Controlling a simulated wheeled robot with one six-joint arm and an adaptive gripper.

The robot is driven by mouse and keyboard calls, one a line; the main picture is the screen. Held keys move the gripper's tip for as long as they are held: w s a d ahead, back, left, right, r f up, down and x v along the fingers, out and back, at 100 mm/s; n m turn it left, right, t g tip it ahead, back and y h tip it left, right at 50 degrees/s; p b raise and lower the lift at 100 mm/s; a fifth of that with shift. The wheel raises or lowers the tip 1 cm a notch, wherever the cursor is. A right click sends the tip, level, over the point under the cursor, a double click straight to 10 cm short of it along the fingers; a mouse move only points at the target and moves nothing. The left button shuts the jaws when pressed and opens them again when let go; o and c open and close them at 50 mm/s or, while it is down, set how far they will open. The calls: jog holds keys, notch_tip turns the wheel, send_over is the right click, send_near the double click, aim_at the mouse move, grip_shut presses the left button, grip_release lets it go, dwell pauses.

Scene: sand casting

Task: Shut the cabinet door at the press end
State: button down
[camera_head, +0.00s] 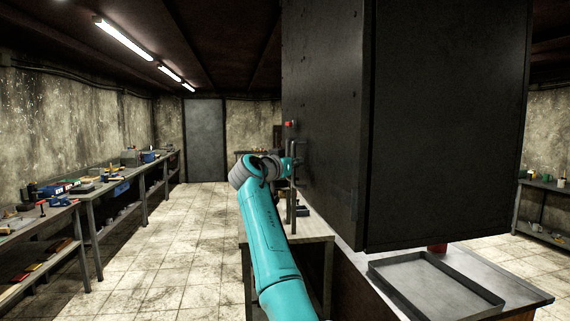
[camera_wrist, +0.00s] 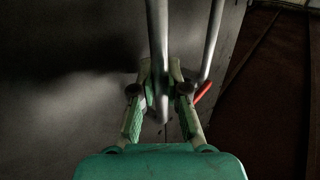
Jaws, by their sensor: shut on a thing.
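The tall dark cabinet (camera_head: 450,120) fills the centre and right of the head view, above a work surface. Its narrower left face, a dark door panel (camera_head: 325,110), carries an upright bar handle (camera_head: 289,208). My gripper (camera_head: 290,165) is at this handle, reached from the left. In the wrist view my gripper (camera_wrist: 160,78) has one finger on each side of the upright metal bar (camera_wrist: 157,30) and is shut on it. The grey panel (camera_wrist: 70,60) lies behind the bar. I cannot tell how far the door stands open.
A second pale bar (camera_wrist: 212,38) and a red piece (camera_wrist: 203,92) are close right of the fingers. A shallow tray (camera_head: 435,288) lies below the cabinet. Long workbenches (camera_head: 85,200) line the left wall. The tiled floor (camera_head: 175,245) between is clear.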

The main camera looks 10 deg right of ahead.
jog(key=shift+d+f, duration=0.15)
jog(key=shift+d, duration=0.2)
jog(key=c, duration=1.2)
grip_release()
jog(key=shift+s+d, duration=0.1)
jog(key=shift+s+a, duration=0.3)
jog(key=shift+a, duration=0.25)
jog(key=v, duration=1)
jog(key=shift+s+a, duration=0.2)
jog(key=shift+s, duration=0.15)
